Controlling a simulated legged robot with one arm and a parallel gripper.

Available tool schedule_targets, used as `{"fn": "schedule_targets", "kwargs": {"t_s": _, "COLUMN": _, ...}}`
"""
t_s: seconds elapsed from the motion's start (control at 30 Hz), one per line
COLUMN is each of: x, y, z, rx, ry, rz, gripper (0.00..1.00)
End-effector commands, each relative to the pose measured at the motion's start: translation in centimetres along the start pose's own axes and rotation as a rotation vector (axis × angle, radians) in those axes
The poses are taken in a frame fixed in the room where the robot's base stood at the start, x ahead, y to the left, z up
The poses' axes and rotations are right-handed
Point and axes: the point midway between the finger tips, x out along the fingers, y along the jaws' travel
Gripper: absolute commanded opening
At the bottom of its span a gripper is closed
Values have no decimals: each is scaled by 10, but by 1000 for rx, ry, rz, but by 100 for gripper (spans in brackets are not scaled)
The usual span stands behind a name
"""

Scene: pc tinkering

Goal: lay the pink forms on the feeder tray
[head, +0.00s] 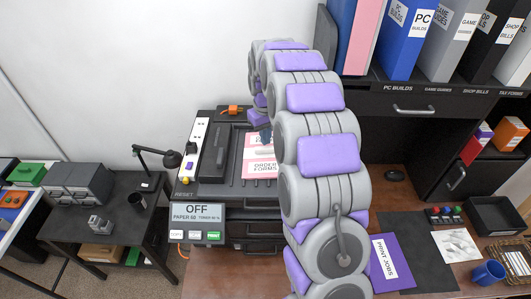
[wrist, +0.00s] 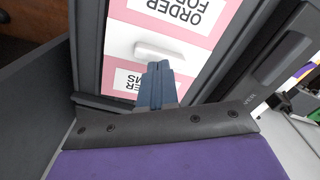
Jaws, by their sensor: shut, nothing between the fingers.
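The pink forms (head: 262,172), with white "ORDER FORMS" labels, lie flat on the dark feeder tray (head: 228,184) on top of the printer. In the wrist view the pink forms (wrist: 118,50) lie between the dark tray walls (wrist: 88,50), and a raised white bar (wrist: 160,50) crosses their middle. My gripper (head: 266,134) is over the forms' far part in the head view, partly hidden by my arm. In the wrist view my gripper (wrist: 155,70) is shut and empty, its tips close to the white bar. I cannot tell whether they touch it or the paper.
The printer's panel (head: 197,211) reads "OFF", with several buttons below. A purple "PRINT JOBS" folder (head: 384,262) lies on the desk at right. A shelf of binders (head: 400,40) stands behind. A side table with a desk lamp (head: 172,159) is at left.

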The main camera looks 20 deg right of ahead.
Motion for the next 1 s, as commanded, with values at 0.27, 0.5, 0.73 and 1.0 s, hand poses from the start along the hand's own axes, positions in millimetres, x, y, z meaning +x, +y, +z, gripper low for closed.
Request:
{"fn": "schedule_targets", "kwargs": {"t_s": 0.27, "x": 5, "y": 0, "z": 0, "rx": 0, "ry": 0, "rz": 0, "gripper": 0}}
{"fn": "schedule_targets", "kwargs": {"t_s": 0.5, "x": 9, "y": 0, "z": 0, "rx": 0, "ry": 1, "rz": 0, "gripper": 0}}
{"fn": "schedule_targets", "kwargs": {"t_s": 0.73, "x": 13, "y": 0, "z": 0, "rx": 0, "ry": 1, "rz": 0, "gripper": 0}}
{"fn": "schedule_targets", "kwargs": {"t_s": 1.0, "x": 17, "y": 0, "z": 0, "rx": 0, "ry": 0, "rz": 0, "gripper": 0}}
